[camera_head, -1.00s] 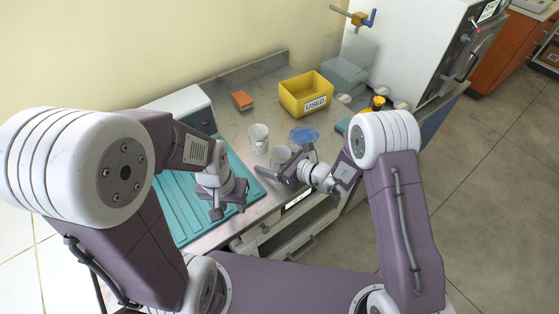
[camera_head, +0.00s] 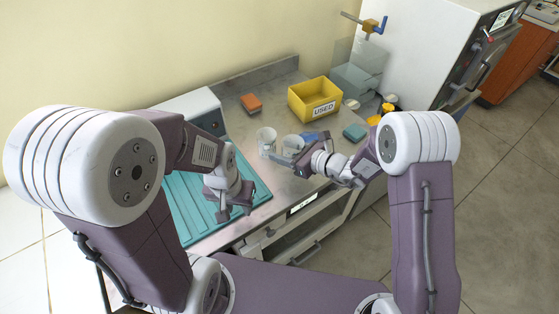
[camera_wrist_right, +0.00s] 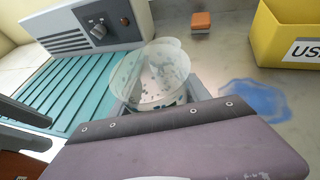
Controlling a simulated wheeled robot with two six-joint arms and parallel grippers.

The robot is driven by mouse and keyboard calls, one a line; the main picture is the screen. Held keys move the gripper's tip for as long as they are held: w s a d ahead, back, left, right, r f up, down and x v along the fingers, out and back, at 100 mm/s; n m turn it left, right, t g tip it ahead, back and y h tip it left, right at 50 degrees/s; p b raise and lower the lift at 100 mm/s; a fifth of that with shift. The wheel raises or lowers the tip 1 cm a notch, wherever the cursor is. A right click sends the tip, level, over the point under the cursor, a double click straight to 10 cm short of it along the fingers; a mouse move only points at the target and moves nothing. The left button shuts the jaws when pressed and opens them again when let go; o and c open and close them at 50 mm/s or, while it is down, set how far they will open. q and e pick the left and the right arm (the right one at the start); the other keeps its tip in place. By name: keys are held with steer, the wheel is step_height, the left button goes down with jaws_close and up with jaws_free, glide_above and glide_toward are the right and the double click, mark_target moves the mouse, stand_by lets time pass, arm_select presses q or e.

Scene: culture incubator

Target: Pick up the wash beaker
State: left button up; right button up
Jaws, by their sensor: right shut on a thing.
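I cannot tell by markings which is the wash beaker. My left gripper (camera_head: 234,210) is open and empty above the teal ribbed mat (camera_head: 185,215).
A yellow bin marked USED (camera_head: 314,100) stands at the back. An orange block (camera_head: 251,103), a blue cloth-like patch (camera_head: 311,138) and a teal block (camera_head: 355,132) lie around. A white device with a knob (camera_wrist_right: 95,28) stands beside the mat.

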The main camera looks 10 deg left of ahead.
steer(key=w+d+r, duration=0.5)
steer(key=w+d, duration=0.2)
steer(key=shift+r+p, duration=0.3)
steer(key=shift+r, duration=0.1)
